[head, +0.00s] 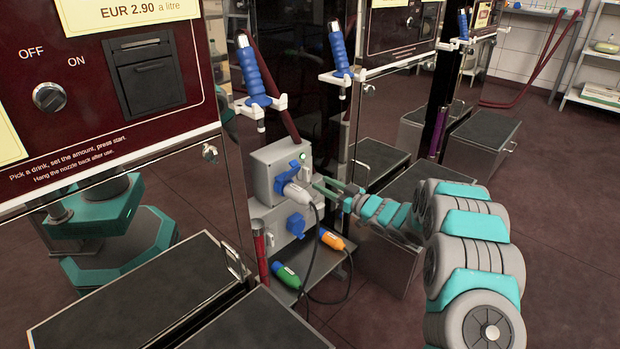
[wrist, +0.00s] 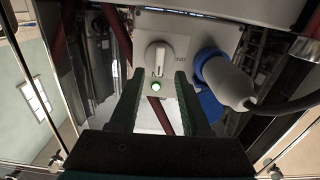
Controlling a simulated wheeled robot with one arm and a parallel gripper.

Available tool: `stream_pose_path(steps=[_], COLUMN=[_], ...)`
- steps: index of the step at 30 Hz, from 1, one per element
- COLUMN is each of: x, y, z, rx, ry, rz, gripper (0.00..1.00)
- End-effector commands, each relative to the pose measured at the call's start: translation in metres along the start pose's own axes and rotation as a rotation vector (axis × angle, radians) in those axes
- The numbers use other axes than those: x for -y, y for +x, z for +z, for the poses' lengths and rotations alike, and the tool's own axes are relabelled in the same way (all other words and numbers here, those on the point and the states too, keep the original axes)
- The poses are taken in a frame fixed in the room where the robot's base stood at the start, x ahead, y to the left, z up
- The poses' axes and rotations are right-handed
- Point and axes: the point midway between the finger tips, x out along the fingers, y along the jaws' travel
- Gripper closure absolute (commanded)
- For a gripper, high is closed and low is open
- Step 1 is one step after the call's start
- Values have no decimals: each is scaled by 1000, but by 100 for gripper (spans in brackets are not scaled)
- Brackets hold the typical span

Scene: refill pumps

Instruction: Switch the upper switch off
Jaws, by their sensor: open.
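The upper switch (wrist: 158,56) is a pale rotary knob on a grey panel in the wrist view, its grip upright in the picture. A green lamp (wrist: 156,87) glows below the knob, and also shows in the head view (head: 303,156). The upper grey box (head: 262,168) carries a white plug (head: 297,192) in a blue socket. My gripper (head: 320,184) is open at the box front. In the wrist view its fingertips (wrist: 159,73) flank the area just below the knob; contact cannot be told.
The plug and blue socket (wrist: 215,78) sit close right of my fingers in the wrist view. A lower grey box (head: 262,222) has a blue socket (head: 296,224). Green (head: 286,275) and orange (head: 333,240) connectors lie below. Pump cabinets stand either side.

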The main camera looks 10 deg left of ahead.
Motion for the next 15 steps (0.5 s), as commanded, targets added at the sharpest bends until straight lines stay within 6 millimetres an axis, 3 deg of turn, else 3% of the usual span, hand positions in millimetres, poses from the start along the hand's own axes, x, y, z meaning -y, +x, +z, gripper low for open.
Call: stream_pose_path(steps=[9,15], x=[0,0], y=[49,63], z=[-1,0], rx=[0,1], ry=[-4,0], rz=[0,1], gripper=[52,52])
